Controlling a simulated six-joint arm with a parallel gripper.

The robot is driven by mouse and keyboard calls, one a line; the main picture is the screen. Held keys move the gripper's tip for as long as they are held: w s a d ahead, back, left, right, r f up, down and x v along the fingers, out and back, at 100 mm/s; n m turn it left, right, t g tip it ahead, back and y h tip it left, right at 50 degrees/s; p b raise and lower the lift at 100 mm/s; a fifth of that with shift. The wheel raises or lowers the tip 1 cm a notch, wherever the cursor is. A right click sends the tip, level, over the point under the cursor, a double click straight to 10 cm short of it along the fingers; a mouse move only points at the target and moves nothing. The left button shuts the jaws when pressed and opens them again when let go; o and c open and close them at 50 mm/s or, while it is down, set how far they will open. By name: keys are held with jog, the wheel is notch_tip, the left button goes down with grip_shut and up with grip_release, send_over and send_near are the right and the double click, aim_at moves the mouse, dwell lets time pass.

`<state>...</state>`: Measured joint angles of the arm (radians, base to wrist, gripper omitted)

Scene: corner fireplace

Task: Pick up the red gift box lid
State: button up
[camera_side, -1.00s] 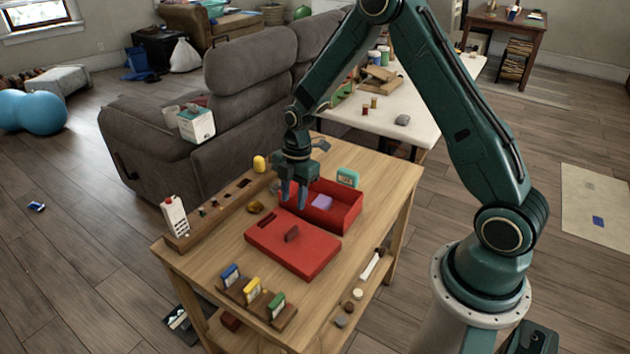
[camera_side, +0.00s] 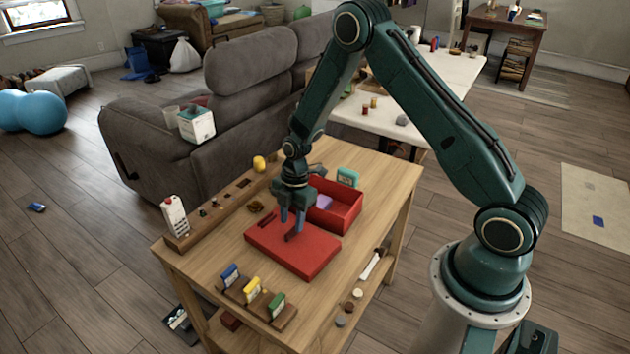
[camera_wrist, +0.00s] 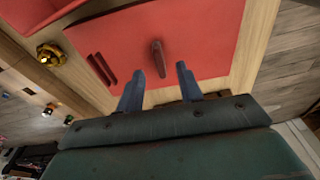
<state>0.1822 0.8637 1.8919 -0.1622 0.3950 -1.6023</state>
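The red gift box lid (camera_side: 300,255) lies flat on the wooden table, with a small dark red handle (camera_wrist: 158,58) standing up near its middle. The lid also shows in the wrist view (camera_wrist: 205,40), with dark slots near its left edge. The open red box (camera_side: 347,214) stands behind it with a purple item (camera_side: 324,202) inside. My gripper (camera_side: 291,226) points down over the lid, close to the handle. In the wrist view its two blue fingers (camera_wrist: 160,85) are apart, with the handle showing beyond the gap between them. Nothing is held.
A rack with blue, yellow and green cards (camera_side: 253,290) sits at the table's front edge. A milk carton (camera_side: 175,216) and a wooden strip with small items line the left edge. A teal item (camera_side: 347,177) stands behind the box. A white tool (camera_side: 371,264) lies to the right.

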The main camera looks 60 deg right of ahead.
aim_at(292, 238)
jog(key=shift+a+f, duration=0.2)
jog(key=shift+f, duration=1.1)
jog(key=shift+c, duration=0.5)
grip_shut()
